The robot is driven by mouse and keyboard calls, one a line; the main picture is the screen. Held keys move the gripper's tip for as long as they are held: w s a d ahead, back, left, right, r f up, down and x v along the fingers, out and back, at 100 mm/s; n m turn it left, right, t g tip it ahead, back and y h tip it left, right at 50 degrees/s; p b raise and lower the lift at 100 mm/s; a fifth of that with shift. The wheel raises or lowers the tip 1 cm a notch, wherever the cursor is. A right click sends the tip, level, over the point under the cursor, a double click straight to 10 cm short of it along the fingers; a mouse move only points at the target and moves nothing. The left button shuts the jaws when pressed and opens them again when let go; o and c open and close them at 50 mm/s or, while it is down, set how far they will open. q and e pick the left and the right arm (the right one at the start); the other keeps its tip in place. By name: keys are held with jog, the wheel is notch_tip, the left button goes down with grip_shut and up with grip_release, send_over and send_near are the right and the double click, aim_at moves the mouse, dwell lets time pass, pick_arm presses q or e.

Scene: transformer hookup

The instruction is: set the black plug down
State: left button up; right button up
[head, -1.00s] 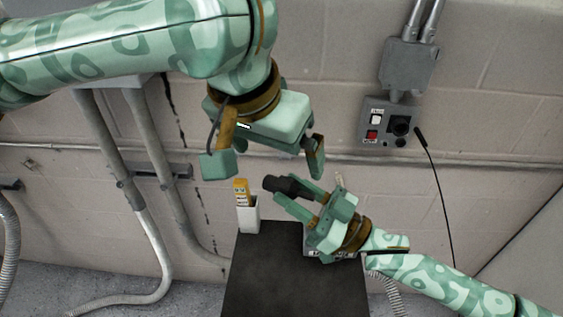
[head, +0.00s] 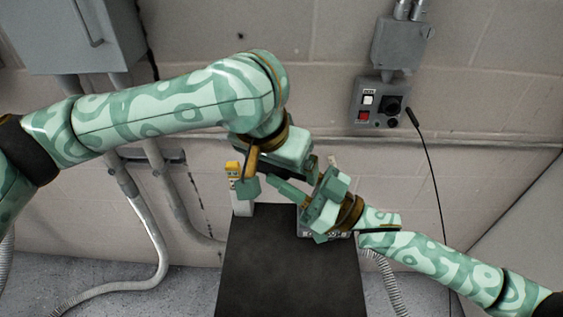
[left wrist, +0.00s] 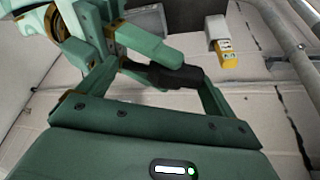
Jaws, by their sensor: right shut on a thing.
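The black plug (left wrist: 175,76) is a short dark cylinder. In the left wrist view it lies crosswise between the fingers of my left gripper (left wrist: 152,88). My right gripper reaches in from the upper left of that view and is shut on the plug. In the head view my left gripper (head: 281,176) is open, its fingers spread around the right gripper's tips. My right gripper (head: 290,187) points up and left there, above the dark tabletop (head: 285,270). The plug is mostly hidden behind the grippers in the head view.
A white holder (head: 242,207) with a yellow item (head: 233,168) stands at the table's back left; it also shows in the left wrist view (left wrist: 217,28). A grey wall box (head: 380,103) has switches and a round black socket. A black cable (head: 436,185) hangs beside it. The front tabletop is clear.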

pick_arm(q)
jog(key=shift+s, duration=0.1)
jog(key=c, duration=0.5)
pick_arm(e)
jog(key=o, duration=1.2)
